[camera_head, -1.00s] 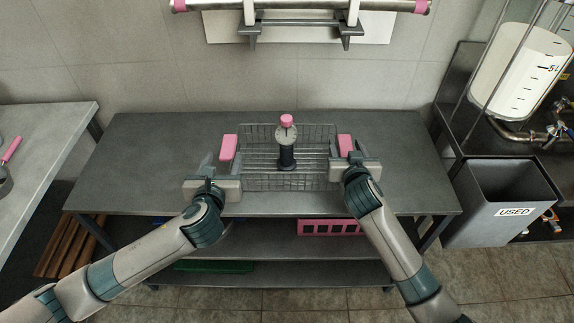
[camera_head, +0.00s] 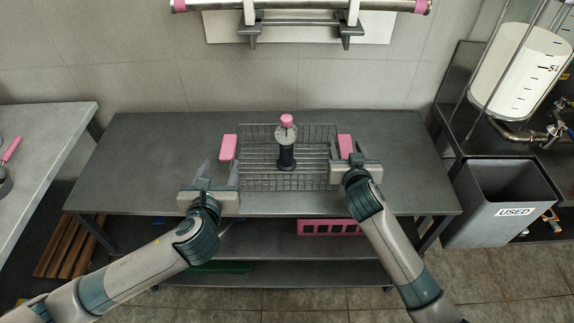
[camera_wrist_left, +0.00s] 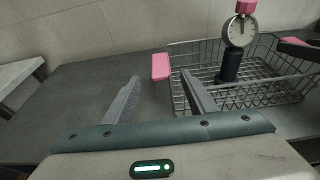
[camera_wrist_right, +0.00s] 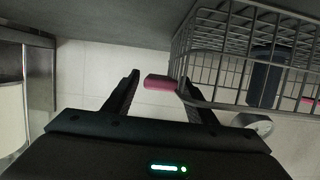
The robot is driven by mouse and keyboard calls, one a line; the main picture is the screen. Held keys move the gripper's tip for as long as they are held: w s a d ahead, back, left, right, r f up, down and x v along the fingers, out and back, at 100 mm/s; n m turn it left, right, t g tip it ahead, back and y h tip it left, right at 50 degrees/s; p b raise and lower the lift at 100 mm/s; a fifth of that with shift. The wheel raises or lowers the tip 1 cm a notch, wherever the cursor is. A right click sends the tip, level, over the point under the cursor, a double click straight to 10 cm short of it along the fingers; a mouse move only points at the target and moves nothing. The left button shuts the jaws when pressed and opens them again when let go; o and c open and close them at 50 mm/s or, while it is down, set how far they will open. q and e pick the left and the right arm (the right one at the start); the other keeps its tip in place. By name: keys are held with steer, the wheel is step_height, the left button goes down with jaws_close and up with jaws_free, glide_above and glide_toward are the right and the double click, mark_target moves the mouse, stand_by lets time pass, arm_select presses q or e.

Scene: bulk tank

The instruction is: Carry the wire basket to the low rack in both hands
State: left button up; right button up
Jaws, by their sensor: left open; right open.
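The wire basket (camera_head: 260,183) stands on the grey table, with a pink handle on each side. A dark instrument with a dial and pink top (camera_head: 287,140) stands in it. My left gripper (camera_head: 218,173) is open and empty, short of the left pink handle (camera_head: 229,147); in the left wrist view that handle (camera_wrist_left: 160,66) lies beyond the fingertips. My right gripper (camera_head: 348,153) is open at the right pink handle (camera_head: 345,144). In the right wrist view this handle (camera_wrist_right: 160,82) shows between the fingertips; contact cannot be told.
A slatted wooden rack (camera_head: 70,246) sits low at the left. The table's lower shelves hold a pink crate (camera_head: 330,227) and a green item (camera_head: 225,267). A grey bin marked USED (camera_head: 500,205) stands at right. The tabletop (camera_head: 150,150) is clear left of the basket.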

steer(key=v, duration=1.1)
stand_by(0.4)
